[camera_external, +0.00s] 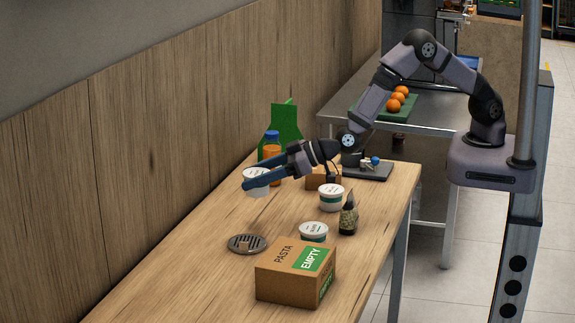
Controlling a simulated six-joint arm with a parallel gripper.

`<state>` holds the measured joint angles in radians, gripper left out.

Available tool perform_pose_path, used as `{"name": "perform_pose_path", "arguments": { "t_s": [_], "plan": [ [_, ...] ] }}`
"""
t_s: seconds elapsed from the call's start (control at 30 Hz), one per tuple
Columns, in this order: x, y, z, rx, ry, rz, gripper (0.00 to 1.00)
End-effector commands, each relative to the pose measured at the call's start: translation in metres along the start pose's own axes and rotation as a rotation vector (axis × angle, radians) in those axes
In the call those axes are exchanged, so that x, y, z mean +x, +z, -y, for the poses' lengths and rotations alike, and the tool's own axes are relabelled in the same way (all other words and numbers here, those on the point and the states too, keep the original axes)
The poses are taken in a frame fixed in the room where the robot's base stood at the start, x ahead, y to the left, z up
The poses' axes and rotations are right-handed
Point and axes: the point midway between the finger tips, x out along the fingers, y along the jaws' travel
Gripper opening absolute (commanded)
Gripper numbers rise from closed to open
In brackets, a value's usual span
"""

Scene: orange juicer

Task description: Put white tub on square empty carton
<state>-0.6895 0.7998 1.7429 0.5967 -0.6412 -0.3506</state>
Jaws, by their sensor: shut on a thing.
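My gripper (254,179) is shut on a white tub (259,190) at the back left of the wooden table. The dark fingers cover part of the tub; I cannot tell whether its base touches the table. A brown carton (283,287) marked PASTA and EMPTY, with a green label, sits at the front of the table. Its top is flat and clear. The gripper and tub are well behind it and to its left. Another small brown carton (318,183) stands farther back, partly hidden.
A white tub with a green band (331,201), a lower white tub (313,231) and a dark jar (348,219) stand behind the carton. A round metal grate (247,243) lies left. An orange juice bottle (272,151) and green board (287,122) stand behind my gripper.

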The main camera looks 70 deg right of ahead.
Motion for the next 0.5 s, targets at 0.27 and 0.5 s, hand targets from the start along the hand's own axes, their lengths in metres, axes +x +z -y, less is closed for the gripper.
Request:
{"name": "perform_pose_path", "arguments": {
  "t_s": [0.27,0.5],
  "plan": [
    [-0.041,-0.025,0.128,-0.071,-0.183,-0.008,0.31],
    [-0.085,-0.049,0.221,-0.137,-0.34,-0.006,0.31]
  ]
}}
